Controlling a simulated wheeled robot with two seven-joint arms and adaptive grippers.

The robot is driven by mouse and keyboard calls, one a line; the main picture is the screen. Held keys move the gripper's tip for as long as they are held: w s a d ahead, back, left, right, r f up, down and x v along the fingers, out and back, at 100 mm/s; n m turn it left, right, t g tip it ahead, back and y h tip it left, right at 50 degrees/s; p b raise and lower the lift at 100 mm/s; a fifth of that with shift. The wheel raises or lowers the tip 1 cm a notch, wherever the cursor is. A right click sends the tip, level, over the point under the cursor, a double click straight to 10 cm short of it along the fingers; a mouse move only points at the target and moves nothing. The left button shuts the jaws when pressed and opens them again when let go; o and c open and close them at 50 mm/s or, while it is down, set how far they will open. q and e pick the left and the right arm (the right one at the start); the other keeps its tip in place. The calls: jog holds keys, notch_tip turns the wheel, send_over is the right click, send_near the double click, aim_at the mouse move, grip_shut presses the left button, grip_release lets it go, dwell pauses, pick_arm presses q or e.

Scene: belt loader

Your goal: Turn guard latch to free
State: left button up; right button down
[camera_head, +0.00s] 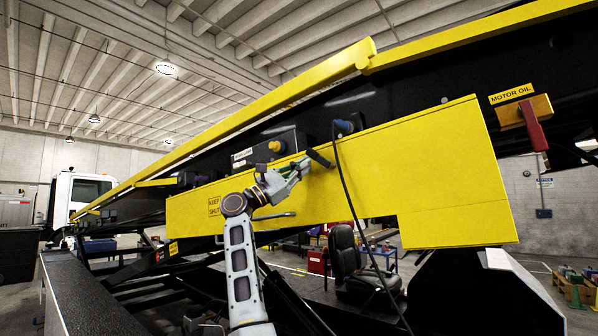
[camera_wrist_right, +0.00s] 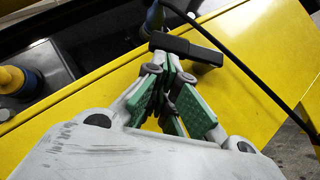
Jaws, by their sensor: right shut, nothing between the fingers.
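The guard latch (camera_head: 320,158) is a short black bar at the top edge of the yellow guard panel (camera_head: 430,170). It lies tilted, and in the right wrist view the black latch (camera_wrist_right: 187,48) lies just beyond the fingertips. My right gripper (camera_head: 302,166) is at the guard's top edge, just left of the latch. In the wrist view my right gripper (camera_wrist_right: 170,82) has its green-padded fingers together, with nothing between them. The tips are at or very near the latch; I cannot tell whether they touch. My left gripper is not in view.
A dark cable (camera_head: 345,185) hangs just right of the latch. A blue-and-yellow knob (camera_wrist_right: 18,82) stands behind the guard edge. A metal handle (camera_head: 275,216) sits low on the panel. A red lever (camera_head: 533,125) is at the far right. A black chair (camera_head: 352,265) stands below.

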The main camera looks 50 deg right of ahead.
aim_at(308, 148)
jog(key=r+p, duration=0.1)
jog(key=r, duration=0.1)
jog(key=s+r, duration=0.1)
jog(key=r, duration=0.1)
jog(key=shift+p, duration=0.4)
jog(key=shift+s+r, duration=0.5)
jog(key=shift+r, duration=0.2)
jog(key=shift+f, duration=0.1)
jog(key=v, duration=1.1)
jog(key=shift+w+a+f, duration=0.15)
jog(key=shift+a+f, duration=0.05)
jog(key=shift+a, duration=0.1)
dwell(0.7)
